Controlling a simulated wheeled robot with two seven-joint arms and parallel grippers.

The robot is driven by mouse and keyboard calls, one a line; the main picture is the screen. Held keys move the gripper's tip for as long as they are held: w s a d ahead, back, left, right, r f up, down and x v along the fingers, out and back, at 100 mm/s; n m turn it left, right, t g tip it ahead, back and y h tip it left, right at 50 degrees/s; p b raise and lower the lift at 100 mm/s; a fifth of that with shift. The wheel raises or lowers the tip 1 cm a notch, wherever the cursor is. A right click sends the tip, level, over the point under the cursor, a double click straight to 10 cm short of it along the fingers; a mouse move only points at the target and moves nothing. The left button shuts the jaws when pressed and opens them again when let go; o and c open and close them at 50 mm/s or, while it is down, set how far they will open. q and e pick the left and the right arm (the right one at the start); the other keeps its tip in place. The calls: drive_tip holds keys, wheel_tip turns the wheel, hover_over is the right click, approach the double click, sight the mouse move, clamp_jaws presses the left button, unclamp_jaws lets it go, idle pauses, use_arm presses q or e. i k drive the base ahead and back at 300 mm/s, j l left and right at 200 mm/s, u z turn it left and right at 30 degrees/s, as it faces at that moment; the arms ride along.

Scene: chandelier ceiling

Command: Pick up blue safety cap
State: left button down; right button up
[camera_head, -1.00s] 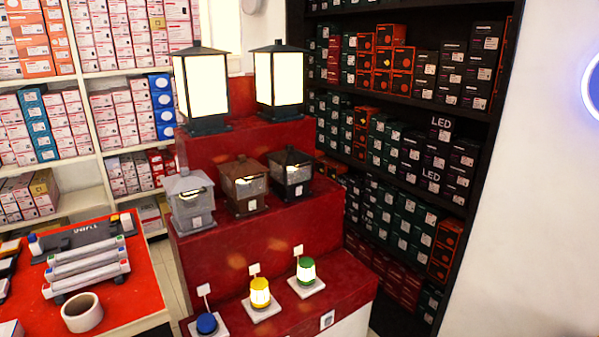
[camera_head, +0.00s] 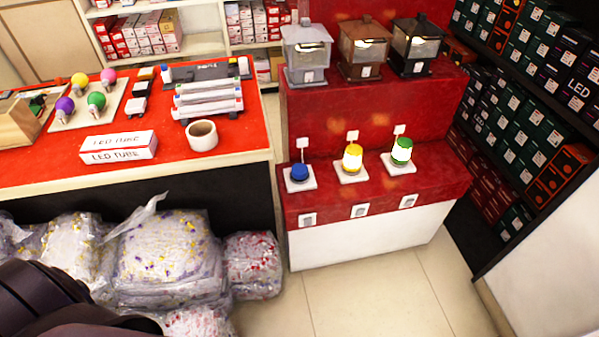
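The blue safety cap (camera_head: 299,171) sits on a small white square base (camera_head: 301,184) at the left end of the lowest red step (camera_head: 325,203). No lit lamp shows under it. To its right on the same step stand a glowing lamp with a yellow cap (camera_head: 352,157) and one with a green cap (camera_head: 401,151), each on its own white base. Neither of my grippers is in the view. A dark part of my own arm shows at the lower left, well apart from the cap.
Dark shelves (camera_head: 520,120) stand at right. The tiled floor (camera_head: 370,295) before the steps is clear.

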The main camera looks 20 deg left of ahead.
sight(300, 171)
drive_tip(key=u, duration=0.5)
drive_tip(key=i+l+u, duration=0.1)
drive_tip(key=u, duration=0.35)
drive_tip(key=l+u, duration=0.15)
drive_tip(key=u, duration=0.3)
drive_tip(key=i+l+u, duration=0.1)
drive_tip(key=u, duration=0.35)
drive_tip(key=l+u, duration=0.25)
drive_tip(key=u, duration=0.15)
drive_tip(key=l+u, duration=0.15)
drive_tip(key=u, duration=0.3)
